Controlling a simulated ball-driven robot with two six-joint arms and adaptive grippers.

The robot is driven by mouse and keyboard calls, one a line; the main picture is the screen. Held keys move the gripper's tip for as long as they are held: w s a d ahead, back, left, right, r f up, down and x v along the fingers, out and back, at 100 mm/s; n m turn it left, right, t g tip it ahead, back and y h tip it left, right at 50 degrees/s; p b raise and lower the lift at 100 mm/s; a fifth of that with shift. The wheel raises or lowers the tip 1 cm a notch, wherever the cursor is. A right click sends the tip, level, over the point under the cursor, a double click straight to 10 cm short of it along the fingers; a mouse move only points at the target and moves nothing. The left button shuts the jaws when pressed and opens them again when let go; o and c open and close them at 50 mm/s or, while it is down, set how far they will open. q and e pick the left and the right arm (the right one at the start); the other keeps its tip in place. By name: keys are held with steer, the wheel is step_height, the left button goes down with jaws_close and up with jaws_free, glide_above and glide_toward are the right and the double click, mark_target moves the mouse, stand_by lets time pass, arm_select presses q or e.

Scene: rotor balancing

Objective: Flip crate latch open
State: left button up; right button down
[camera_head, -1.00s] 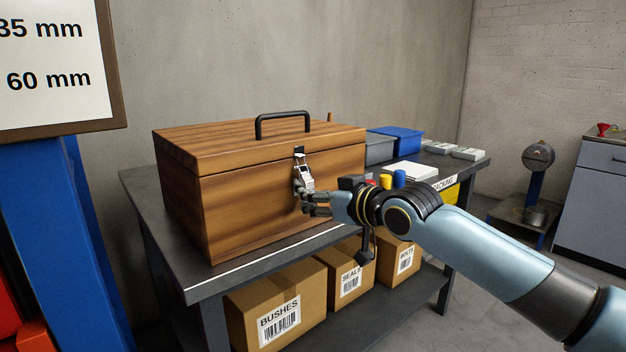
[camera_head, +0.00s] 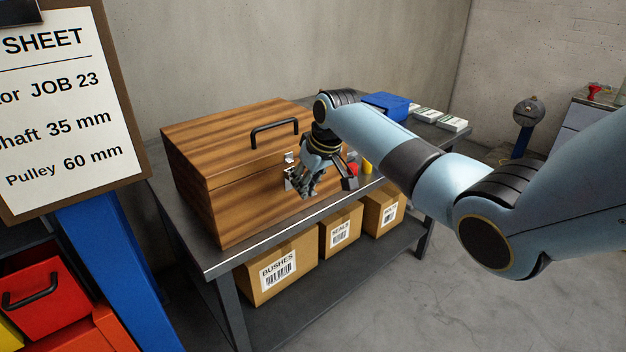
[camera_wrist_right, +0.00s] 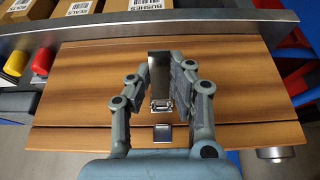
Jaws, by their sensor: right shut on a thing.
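The brown wooden crate (camera_head: 225,199) stands on the bench with its lid shut. A small metal catch plate (camera_head: 289,157) is on the lid's front edge, and it shows bare in the right wrist view (camera_wrist_right: 163,133). The metal latch (camera_head: 289,180) is on the crate's front below it. In the right wrist view the latch lever (camera_wrist_right: 160,72) lies between the fingers, pointing away from the lid, its wire loop apart from the catch plate. My right gripper (camera_head: 304,191) is shut on the lever and partly hides it. My left gripper is out of view.
The dark bench (camera_head: 262,237) has a blue bin (camera_head: 386,106) and white boxes (camera_head: 452,123) at its far end. A red item (camera_head: 352,169) and a yellow item (camera_head: 367,166) stand right of the gripper. Cardboard boxes (camera_head: 283,266) sit on the shelf below.

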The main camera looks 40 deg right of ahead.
mark_target(312, 192)
steer(key=shift+w+r+g, duration=0.1)
steer(key=shift+r+g, duration=0.35)
steer(key=shift+g, duration=0.15)
steer(key=shift+r+g+p, duration=0.2)
steer(key=shift+g+p, duration=0.3)
steer(key=shift+g, duration=0.2)
steer(key=c, duration=1.2)
jaws_free()
steer(key=shift+r, duration=0.1)
step_height(312, 192, up, 12)
steer(key=s, duration=0.2)
steer(key=shift+w, duration=0.1)
